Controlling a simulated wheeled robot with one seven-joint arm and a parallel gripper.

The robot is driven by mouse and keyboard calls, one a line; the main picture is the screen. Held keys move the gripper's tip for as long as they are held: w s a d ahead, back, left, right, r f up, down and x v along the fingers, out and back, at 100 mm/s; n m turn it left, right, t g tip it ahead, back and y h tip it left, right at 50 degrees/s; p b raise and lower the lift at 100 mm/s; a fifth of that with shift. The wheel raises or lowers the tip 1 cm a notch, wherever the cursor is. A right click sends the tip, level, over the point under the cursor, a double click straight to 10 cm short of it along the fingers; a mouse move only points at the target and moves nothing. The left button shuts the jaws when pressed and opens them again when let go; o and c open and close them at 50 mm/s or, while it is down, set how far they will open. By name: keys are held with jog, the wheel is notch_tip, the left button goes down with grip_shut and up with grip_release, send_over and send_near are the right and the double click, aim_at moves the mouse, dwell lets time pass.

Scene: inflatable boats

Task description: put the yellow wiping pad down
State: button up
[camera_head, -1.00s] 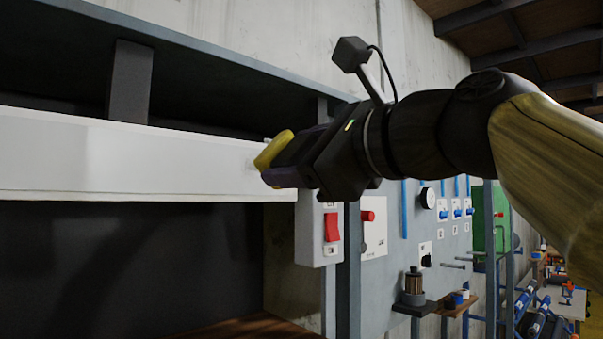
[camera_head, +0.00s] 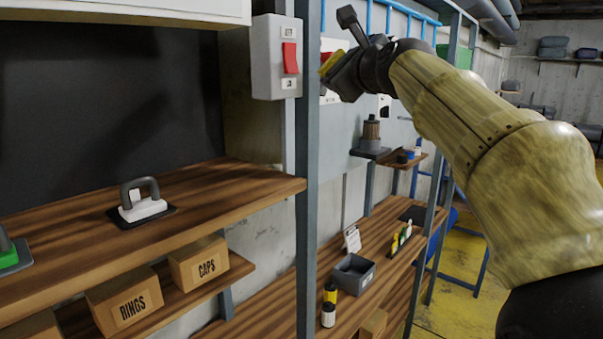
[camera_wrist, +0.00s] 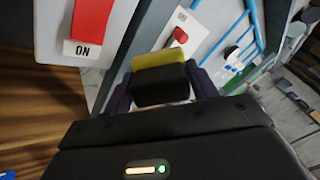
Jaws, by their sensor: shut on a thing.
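The yellow wiping pad (camera_wrist: 160,58) has a yellow face and a dark body. It sits between the fingers of my gripper (camera_wrist: 162,95) in the wrist view, and the gripper is shut on it. In the head view the yellow pad (camera_head: 331,63) shows at the tip of my gripper (camera_head: 340,72), just right of a grey post. The pad is in the air, apart from the shelves below. My arm hides part of the panel behind it.
A switch box (camera_head: 276,57) with a red rocker is close left of the gripper. A wooden shelf (camera_head: 220,205) holds a white pad with a dark handle (camera_head: 142,203) on a dark mat. Boxes sit below. A lower bench (camera_head: 385,235) carries a grey bin (camera_head: 353,274) and bottles.

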jog(key=w+d+f+m+h+b, duration=0.1)
jog(key=w+d+f+h, duration=0.15)
jog(key=w+f, duration=0.4)
jog(key=w+d+f+m+h+b, duration=0.1)
jog(key=w+d+f+m, duration=0.15)
jog(key=f, duration=0.75)
jog(key=w+d+f+h+b, duration=0.1)
jog(key=w+d+f+h, duration=0.1)
jog(key=w+d+f, duration=0.35)
jog(key=w+d+f+m+h+b, duration=0.1)
jog(key=w+d+f, duration=0.1)
jog(key=f, duration=1.3)
jog(key=w+d+f+h+b, duration=0.1)
jog(key=w+f, duration=0.1)
jog(key=f, duration=1.3)
jog(key=s+f+y+b, duration=0.1)
jog(key=s+f, duration=0.2)
jog(key=f, duration=0.8)
jog(key=s+f+y+b, duration=0.1)
jog(key=s+f+b, duration=0.15)
jog(key=f, duration=0.85)
jog(key=s+a+f+b, duration=0.1)
jog(key=s+a+f, duration=0.2)
jog(key=s+f, duration=0.4)
jog(key=s+a+f+n+b, duration=0.1)
jog(key=s+a+f, duration=0.2)
jog(key=s+f, duration=0.5)
jog(key=shift+s+a+f+t+y, duration=0.15)
jog(key=shift+s+f+t+y, duration=0.25)
jog(key=shift+f, duration=0.35)
